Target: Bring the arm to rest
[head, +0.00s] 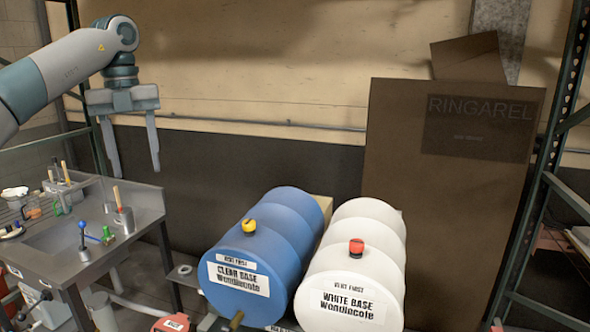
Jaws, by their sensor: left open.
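My left arm comes in from the upper left. My left gripper (133,172) points down with its two fingers apart, open and empty. It hangs in the air in front of the wall, above and behind the right end of the metal sink bench, and touches nothing that I can see. My right gripper is not in the head view.
A metal sink bench (146,203) with small tools stands at the left. A blue drum (283,235) labelled clear base and a white drum (368,226) labelled white base lie side by side at lower middle. A brown panel (415,150) and green rack post (545,150) stand right.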

